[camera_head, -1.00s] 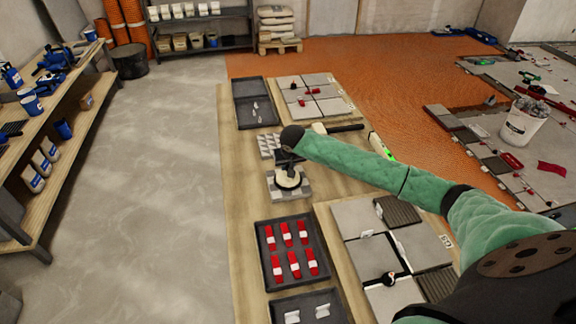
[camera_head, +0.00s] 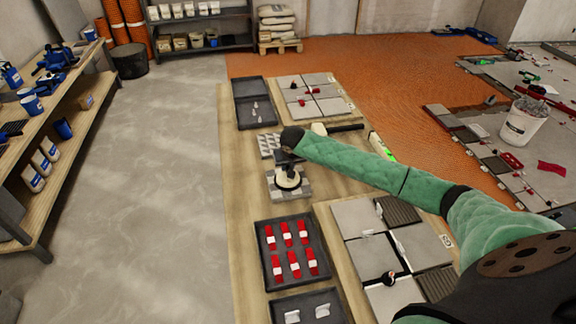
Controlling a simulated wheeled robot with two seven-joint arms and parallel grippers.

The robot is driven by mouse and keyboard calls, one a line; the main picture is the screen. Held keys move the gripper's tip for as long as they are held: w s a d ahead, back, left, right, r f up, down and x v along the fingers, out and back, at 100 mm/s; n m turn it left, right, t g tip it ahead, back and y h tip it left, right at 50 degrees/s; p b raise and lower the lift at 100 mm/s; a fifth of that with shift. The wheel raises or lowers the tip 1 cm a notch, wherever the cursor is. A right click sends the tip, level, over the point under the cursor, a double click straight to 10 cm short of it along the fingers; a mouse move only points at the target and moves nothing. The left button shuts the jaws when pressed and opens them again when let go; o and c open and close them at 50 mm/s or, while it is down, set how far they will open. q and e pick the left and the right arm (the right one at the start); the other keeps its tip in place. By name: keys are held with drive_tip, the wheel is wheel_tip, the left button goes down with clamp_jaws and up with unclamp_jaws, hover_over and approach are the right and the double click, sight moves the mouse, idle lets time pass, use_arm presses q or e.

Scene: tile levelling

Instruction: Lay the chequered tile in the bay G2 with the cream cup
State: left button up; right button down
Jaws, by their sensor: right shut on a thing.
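My right gripper (camera_head: 288,161) is shut on the cream cup (camera_head: 288,179), at the end of the green-sleeved arm. The cup is upright over the grey-and-light chequered tile (camera_head: 302,190), which lies on the wooden table. The cup appears to be on the tile; I cannot tell whether it grips it. The near panel (camera_head: 334,226) holds grey tiles and ribbed dark tiles, with a dark gap (camera_head: 401,262) between tiles. I cannot read which bay is G2. My left gripper is not in view.
A dark tray (camera_head: 265,280) of red-and-white pieces stands left of the near panel, with another tray (camera_head: 290,301) in front. A far panel (camera_head: 320,80) with tiles and a dark tray (camera_head: 243,95) lie behind. My right arm crosses above the table.

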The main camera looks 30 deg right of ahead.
drive_tip(key=c, duration=1.4)
unclamp_jaws()
drive_tip(key=shift+o, duration=1)
drive_tip(key=shift+s+r+b, duration=0.25)
drive_tip(key=shift+r+b, duration=0.15)
drive_tip(key=shift+r, duration=0.15)
drive_tip(key=b+v, duration=0.1)
drive_tip(key=v, duration=0.4)
drive_tip(key=shift+s+a+r+b, duration=0.1)
drive_tip(key=shift+s+r+b, duration=0.05)
drive_tip(key=shift+r+b, duration=0.2)
drive_tip(key=shift+s+r, duration=0.15)
drive_tip(key=shift+r, duration=0.25)
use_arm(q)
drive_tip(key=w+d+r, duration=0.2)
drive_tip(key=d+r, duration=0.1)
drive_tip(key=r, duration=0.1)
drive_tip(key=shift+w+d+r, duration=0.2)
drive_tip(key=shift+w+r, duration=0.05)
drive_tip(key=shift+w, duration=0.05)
use_arm(e)
drive_tip(key=shift+a, duration=0.1)
